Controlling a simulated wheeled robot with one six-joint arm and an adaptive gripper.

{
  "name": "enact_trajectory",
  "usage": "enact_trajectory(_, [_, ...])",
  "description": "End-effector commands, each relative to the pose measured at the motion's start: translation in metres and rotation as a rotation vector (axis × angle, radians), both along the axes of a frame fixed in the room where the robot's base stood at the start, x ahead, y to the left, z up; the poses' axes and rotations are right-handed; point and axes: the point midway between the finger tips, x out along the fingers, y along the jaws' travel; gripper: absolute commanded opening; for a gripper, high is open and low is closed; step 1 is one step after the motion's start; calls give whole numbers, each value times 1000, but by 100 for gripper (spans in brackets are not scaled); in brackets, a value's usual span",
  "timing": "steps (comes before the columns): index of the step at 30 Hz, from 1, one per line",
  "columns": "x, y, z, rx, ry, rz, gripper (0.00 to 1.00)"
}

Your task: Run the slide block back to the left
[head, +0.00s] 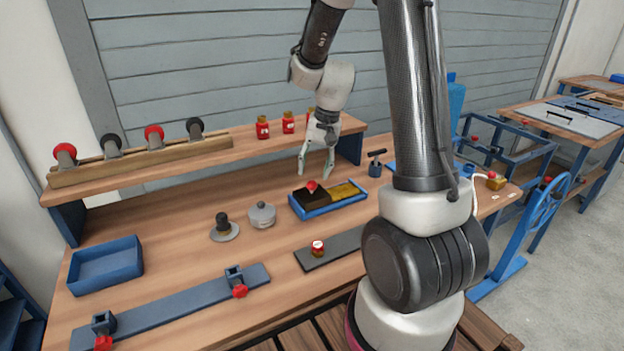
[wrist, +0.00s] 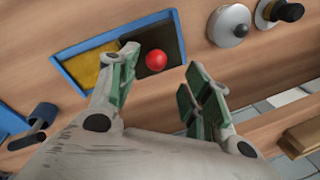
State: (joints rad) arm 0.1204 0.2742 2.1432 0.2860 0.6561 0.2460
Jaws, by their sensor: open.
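A small brass-coloured block with a red and white top (head: 318,249) sits on a dark flat rail (head: 345,241) near the bench's front, towards the rail's left end. It looks like the slide block. My gripper (head: 316,171) is open and empty, pointing down above a blue-rimmed tray (head: 335,210) farther back. The tray has a dark panel with a red knob (head: 311,186) on its left and a yellow part on its right. In the wrist view, the red knob (wrist: 156,60) shows between the open fingers, apart from them. The rail is not in the wrist view.
A grey lidded pot (head: 262,215) and a black-knobbed disc (head: 223,230) stand left of the tray. A blue bin (head: 106,265) and a long blue-grey bar with red-knobbed clamps (head: 190,308) lie farther left. A raised shelf (head: 215,150) with red jars runs behind.

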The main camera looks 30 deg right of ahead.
Motion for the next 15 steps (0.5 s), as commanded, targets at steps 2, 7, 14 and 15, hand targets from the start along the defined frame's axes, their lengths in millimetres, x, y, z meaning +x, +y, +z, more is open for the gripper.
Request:
enact_trajectory(2, [-1,-3,19,-1,-5,-2,49])
enact_trajectory(7, [-5,-8,48,0,-2,0,49])
enact_trajectory(14, [-7,-10,63,1,1,-1,49])
enact_trajectory(15, [-7,-10,63,0,2,-1,49])
